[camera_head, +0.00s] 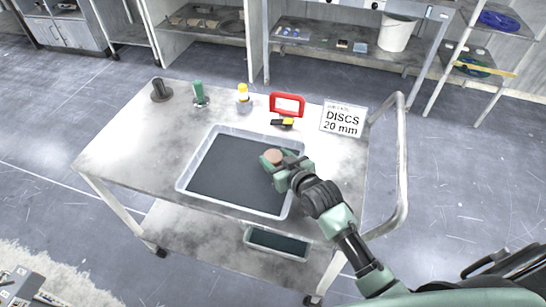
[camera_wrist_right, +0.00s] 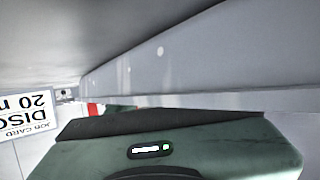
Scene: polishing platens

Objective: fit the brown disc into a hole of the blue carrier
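The brown disc (camera_head: 273,156) shows at the tip of my right gripper (camera_head: 272,160) in the head view. The gripper looks shut on it, over the right part of a grey tray (camera_head: 181,184) with a dark floor; the height above the floor is hard to tell. The wrist view shows the green gripper body close up, but neither the disc nor the fingertips clearly. No blue carrier is clear on the table; a blue round thing (camera_head: 499,21) lies on a back right shelf, and I cannot tell if it is the carrier. My left gripper is out of view.
On the cart top (camera_head: 120,150) stand a dark cylinder (camera_head: 161,91), a green-handled tool (camera_head: 199,93), a yellow-capped bottle (camera_head: 243,94), a red frame (camera_head: 287,104) and a disc card (camera_head: 343,120). A white bucket (camera_head: 397,33) is on a shelf behind. The cart's left top is clear.

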